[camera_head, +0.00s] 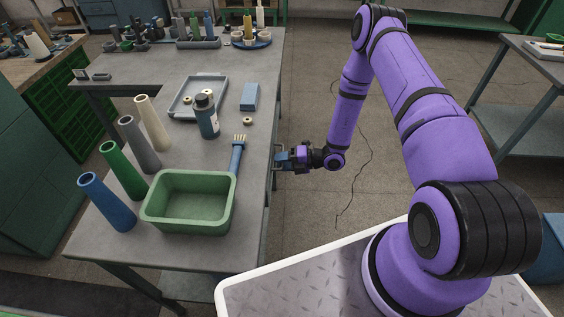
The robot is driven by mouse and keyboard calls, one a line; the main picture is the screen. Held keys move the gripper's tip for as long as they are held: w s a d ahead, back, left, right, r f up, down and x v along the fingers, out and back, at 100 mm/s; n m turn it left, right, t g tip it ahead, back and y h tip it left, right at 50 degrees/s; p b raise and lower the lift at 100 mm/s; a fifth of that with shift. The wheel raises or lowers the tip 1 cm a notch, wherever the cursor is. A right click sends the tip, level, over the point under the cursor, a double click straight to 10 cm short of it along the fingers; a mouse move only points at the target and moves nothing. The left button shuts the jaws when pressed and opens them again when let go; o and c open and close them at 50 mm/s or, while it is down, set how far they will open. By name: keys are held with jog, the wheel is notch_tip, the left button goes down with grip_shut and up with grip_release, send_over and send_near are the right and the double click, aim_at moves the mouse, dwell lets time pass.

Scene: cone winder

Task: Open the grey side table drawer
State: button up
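The grey table (215,130) stands left of centre, with its right edge facing my arm. My gripper (281,158) is at that right edge, just below the level of the top, pointing left toward the table's side. A thin dark bar like a handle (275,152) shows at the edge beside the fingertips. The drawer front is mostly hidden, seen edge-on under the top, and I cannot tell whether the drawer stands out at all. The fingers are too small and partly covered to show whether they are open or shut on the handle.
On the table are a green bin (190,227), a brush (237,158), a dark bottle (206,117), a grey tray (183,110), a blue box (250,97) and several cones (120,168).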

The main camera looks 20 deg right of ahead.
grip_shut()
jog(key=f+v, duration=0.2)
jog(key=v, duration=1)
jog(key=d+f+v, duration=0.1)
jog(key=f+v, duration=0.2)
jog(key=v, duration=0.9)
jog(key=shift+s, duration=0.25)
jog(key=shift+d, duration=0.1)
grip_release()
jog(key=v, duration=1)
jog(key=shift+d, duration=0.4)
